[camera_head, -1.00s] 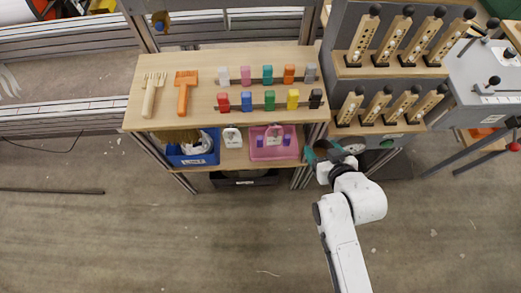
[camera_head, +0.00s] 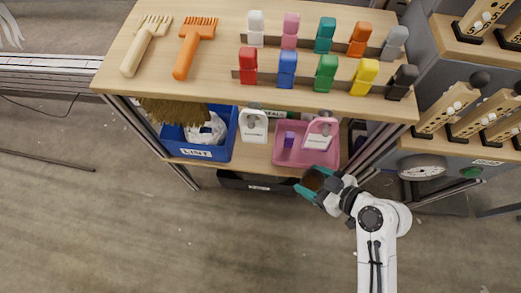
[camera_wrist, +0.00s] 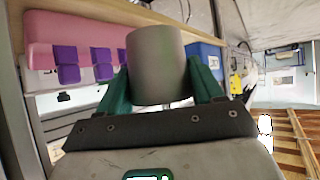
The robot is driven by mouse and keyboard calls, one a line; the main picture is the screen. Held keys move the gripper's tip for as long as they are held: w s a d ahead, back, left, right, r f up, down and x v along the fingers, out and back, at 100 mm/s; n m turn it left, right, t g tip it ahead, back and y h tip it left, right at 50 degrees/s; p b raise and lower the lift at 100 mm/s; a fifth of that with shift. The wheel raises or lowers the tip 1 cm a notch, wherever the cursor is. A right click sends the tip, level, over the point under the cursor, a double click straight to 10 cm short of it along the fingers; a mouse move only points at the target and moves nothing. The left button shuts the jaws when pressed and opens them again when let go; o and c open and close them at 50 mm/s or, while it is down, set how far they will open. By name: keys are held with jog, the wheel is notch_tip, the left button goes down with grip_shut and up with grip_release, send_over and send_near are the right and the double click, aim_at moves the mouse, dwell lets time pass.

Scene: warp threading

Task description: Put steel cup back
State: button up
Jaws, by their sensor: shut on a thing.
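The steel cup (camera_wrist: 157,65) is a plain grey cylinder between the two green fingers of my gripper (camera_wrist: 160,88) in the wrist view. My gripper (camera_head: 314,182) is shut on it. In the head view the cup (camera_head: 312,179) looks like a small dark round shape between the fingertips. It is held in front of the lower shelf, near the pink bin's front right corner, apart from the bin. The cup's inside is hard to make out.
The pink bin (camera_head: 283,158) holds purple pieces and stands beside the blue LINT bin (camera_head: 232,135) on the lower shelf. A black bin (camera_head: 235,181) sits below. The wooden top (camera_head: 220,75) carries colored blocks and two brushes. A round dial (camera_head: 422,170) is to the right.

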jog(key=w+a+b, duration=0.1)
jog(key=w+a, duration=0.2)
jog(key=a, duration=0.2)
jog(key=w+a+b, duration=0.1)
jog(key=w+a, duration=0.3)
jog(key=w+a+b, duration=0.1)
jog(key=w+a, duration=0.2)
jog(key=a, duration=0.2)
jog(key=shift+w+a+f+b, duration=0.2)
jog(key=shift+w+a+b, duration=0.15)
jog(key=shift+w, duration=0.05)
jog(key=shift+f+b, duration=1.05)
jog(key=shift+f, duration=0.8)
jog(key=shift+r, duration=0.1)
jog(key=o, duration=0.9)
